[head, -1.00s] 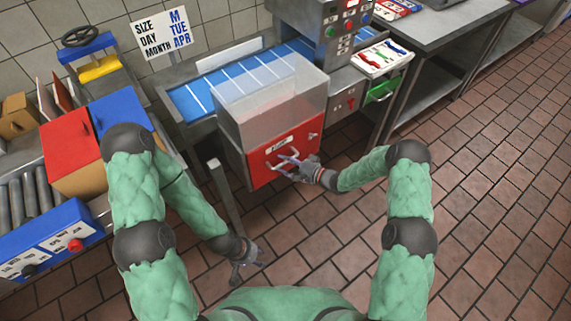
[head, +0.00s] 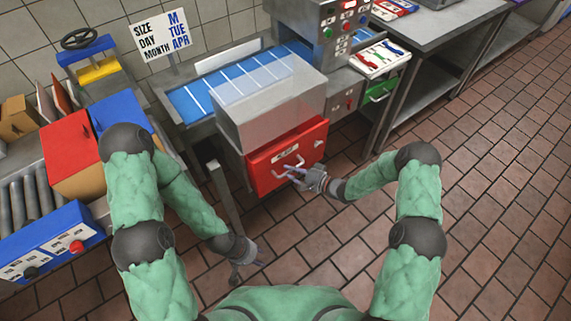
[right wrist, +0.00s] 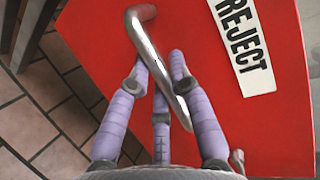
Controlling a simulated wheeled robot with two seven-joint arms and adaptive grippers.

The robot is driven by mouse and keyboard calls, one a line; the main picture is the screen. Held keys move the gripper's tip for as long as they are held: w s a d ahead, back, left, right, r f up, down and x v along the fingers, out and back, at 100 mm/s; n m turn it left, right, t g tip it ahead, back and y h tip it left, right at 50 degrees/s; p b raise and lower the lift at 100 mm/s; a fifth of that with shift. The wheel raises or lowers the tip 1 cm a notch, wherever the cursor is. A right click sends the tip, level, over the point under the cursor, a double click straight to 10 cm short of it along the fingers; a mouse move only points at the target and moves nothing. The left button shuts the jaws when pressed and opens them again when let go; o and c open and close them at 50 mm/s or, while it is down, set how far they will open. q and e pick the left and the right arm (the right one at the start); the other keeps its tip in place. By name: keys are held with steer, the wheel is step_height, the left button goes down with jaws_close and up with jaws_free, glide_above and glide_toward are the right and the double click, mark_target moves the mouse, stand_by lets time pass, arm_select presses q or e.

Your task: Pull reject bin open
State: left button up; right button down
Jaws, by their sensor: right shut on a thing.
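The reject bin (head: 270,174) is a red drawer front with a metal handle and a white label, under a clear box in the head view. It stands a little out from the box above it. In the right wrist view its red face (right wrist: 95,30) shows with the REJECT label and the bent metal handle (right wrist: 143,38). My right gripper (head: 296,174) is shut on the handle, its purple fingers (right wrist: 165,70) on both sides of the bar. My left gripper (head: 249,271) hangs low over the floor, away from the bin, open and empty.
A grey post (head: 222,195) stands left of the bin. A blue conveyor (head: 195,100) runs behind the clear box (head: 270,100). A green drawer (head: 381,90) sits to the right under a tray. The tiled floor (head: 350,250) in front of the bin is clear.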

steer(key=s+d+p, duration=0.1)
steer(key=s+d, duration=0.7)
steer(key=s, duration=0.3)
steer(key=shift+s+d+p, duration=0.15)
steer(key=shift+s+p, duration=0.1)
steer(key=shift+p, duration=0.1)
steer(key=c, duration=1.1)
jaws_free()
steer(key=v, duration=1.2)
steer(key=shift+w, duration=0.1)
